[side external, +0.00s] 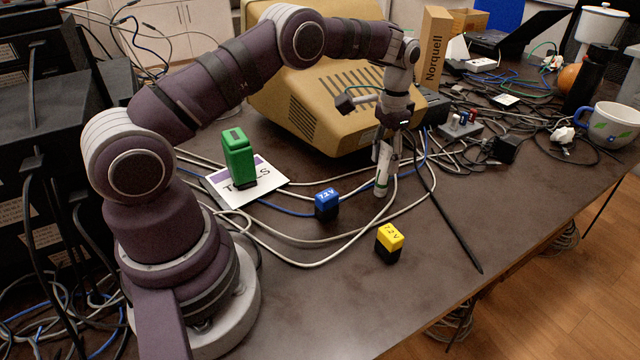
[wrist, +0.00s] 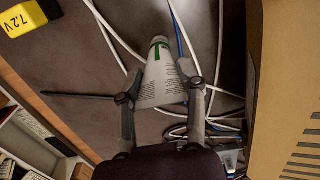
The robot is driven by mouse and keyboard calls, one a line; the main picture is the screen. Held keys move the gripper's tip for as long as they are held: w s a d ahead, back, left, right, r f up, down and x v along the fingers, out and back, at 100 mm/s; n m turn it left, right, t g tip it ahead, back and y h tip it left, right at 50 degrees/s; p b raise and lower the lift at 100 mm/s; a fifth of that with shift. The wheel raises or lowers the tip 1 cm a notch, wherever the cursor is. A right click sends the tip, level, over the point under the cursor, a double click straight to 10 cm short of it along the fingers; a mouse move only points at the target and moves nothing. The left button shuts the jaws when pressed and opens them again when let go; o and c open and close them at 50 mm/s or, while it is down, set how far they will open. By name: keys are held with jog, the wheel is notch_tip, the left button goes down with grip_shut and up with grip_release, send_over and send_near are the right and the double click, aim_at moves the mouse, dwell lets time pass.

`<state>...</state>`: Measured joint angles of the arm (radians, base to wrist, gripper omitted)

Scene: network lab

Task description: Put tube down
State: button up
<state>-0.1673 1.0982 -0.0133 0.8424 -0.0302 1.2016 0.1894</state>
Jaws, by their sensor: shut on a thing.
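The tube (side external: 382,181) is white with a green band at its lower end. It hangs upright below my gripper (side external: 387,140), close to the tabletop; I cannot tell whether its lower end touches the table. In the wrist view the tube (wrist: 160,78) sits between the two fingers of my gripper (wrist: 159,92), which are shut on it. Its green-banded end points away from the wrist camera, with cables around it. Part of the upper tube is hidden by the fingers in the side view.
A yellow battery (side external: 389,243) and a blue battery (side external: 327,204) stand nearby. A green block (side external: 238,158) stands on a white card (side external: 262,180). A beige monitor (side external: 320,105) is behind. Cables (side external: 330,258) cross the table. A black rod (side external: 455,228) lies right; bare table is in front.

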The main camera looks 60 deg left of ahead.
jog(key=shift+f, duration=0.15)
jog(key=o, duration=1.1)
jog(key=shift+c, duration=0.2)
notch_tip(320, 180, up, 8)
jog(key=shift+r, duration=0.1)
jog(key=s+d+r+t, duration=0.2)
jog(key=s+r, duration=0.1)
jog(key=r, duration=0.4)
jog(key=s+d+t, duration=0.1)
jog(key=s+d, duration=0.1)
jog(key=s, duration=0.6)
jog(key=s+d+t, duration=0.2)
jog(key=s, duration=0.6)
jog(key=shift+s+f+t, duration=0.2)
jog(key=shift+s+t, duration=0.05)
jog(key=shift+t, duration=0.05)
